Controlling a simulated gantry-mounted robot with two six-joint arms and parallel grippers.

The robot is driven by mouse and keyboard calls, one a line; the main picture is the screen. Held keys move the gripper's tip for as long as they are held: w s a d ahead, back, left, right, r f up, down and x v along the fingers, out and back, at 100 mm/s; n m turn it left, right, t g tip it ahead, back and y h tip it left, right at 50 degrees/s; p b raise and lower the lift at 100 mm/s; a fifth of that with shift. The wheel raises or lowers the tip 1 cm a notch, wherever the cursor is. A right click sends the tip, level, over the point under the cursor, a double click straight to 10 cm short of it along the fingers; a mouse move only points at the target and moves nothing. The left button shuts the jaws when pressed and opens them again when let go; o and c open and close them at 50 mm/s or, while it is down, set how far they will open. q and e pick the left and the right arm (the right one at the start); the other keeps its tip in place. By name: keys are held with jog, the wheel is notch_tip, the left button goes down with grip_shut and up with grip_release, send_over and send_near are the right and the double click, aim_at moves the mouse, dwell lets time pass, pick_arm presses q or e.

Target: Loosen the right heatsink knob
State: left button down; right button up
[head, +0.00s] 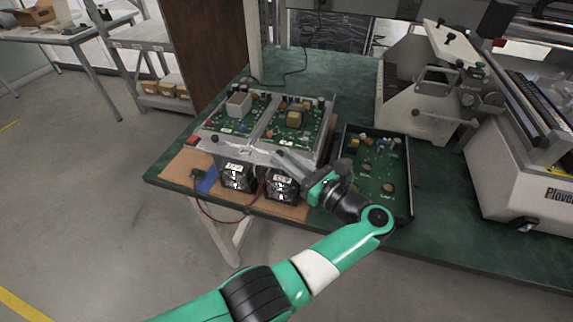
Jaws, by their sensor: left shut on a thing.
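The unit with the silver heatsink (235,150) stands on the green bench, with green circuit boards on top and two black fans at its front. A small dark knob (215,138) shows at the left part of the heatsink. My left gripper (279,154) reaches in from the right to the heatsink's front edge, above the right fan (282,186). It is shut on the right heatsink knob, which its fingers hide. My right gripper is not in view.
A black tray with a circuit board (407,205) lies right of the unit, close beside my left wrist. Beige machines (430,85) stand farther right. A brown mat (186,165) and loose wires (212,219) lie at the front left. The bench behind the unit is mostly clear.

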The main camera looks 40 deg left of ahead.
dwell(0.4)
pick_arm(q)
jog(key=c, duration=0.8)
grip_release()
jog(key=shift+a, duration=0.1)
jog(key=shift+o, duration=0.2)
